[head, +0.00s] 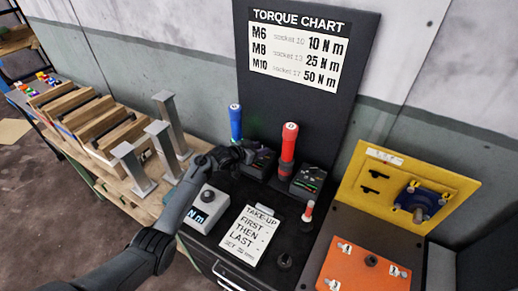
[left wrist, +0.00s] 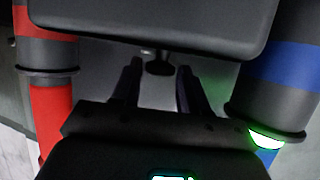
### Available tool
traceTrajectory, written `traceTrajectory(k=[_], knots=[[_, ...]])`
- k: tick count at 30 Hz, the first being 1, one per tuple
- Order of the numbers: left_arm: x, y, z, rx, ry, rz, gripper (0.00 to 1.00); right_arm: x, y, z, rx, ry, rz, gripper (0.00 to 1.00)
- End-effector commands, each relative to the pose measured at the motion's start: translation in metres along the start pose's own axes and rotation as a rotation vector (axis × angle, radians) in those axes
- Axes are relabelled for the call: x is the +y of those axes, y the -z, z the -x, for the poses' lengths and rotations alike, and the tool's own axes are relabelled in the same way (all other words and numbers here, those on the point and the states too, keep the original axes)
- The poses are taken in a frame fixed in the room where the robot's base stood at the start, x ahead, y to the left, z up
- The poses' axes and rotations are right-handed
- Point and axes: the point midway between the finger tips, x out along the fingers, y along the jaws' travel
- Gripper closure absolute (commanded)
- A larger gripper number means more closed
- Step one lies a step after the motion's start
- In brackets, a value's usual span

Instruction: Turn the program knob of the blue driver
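The blue driver (head: 236,124) stands upright in its dark holder at the back of the black bench. It also shows at the right of the left wrist view (left wrist: 290,65), with a green glow at its lower ring. My left gripper (head: 242,153) is beside it, at its dark control box (head: 260,163). In the left wrist view the two fingers of my left gripper (left wrist: 158,80) stand apart. A small dark knob (left wrist: 158,67) shows between the tips, below a dark box (left wrist: 150,25). I cannot tell whether the fingers touch it. My right gripper is out of view.
The red driver (head: 289,145) stands just right of the blue one, close to my left gripper. A white N m box (head: 202,212) and a printed card (head: 249,238) lie in front. The torque chart board (head: 300,60) rises behind. An orange plate (head: 365,272) is at the right.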

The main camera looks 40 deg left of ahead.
Motion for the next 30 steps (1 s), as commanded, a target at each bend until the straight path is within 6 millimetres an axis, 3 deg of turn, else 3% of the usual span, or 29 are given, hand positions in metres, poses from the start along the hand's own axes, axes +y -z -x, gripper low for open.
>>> traceTrajectory(k=[16, 30], knots=[[0.000, 0.001, 0.009, 0.001, 0.001, -0.001, 0.44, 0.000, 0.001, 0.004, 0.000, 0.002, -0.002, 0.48], [0.000, 0.001, 0.078, 0.001, 0.001, -0.003, 0.44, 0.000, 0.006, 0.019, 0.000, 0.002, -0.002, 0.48]])
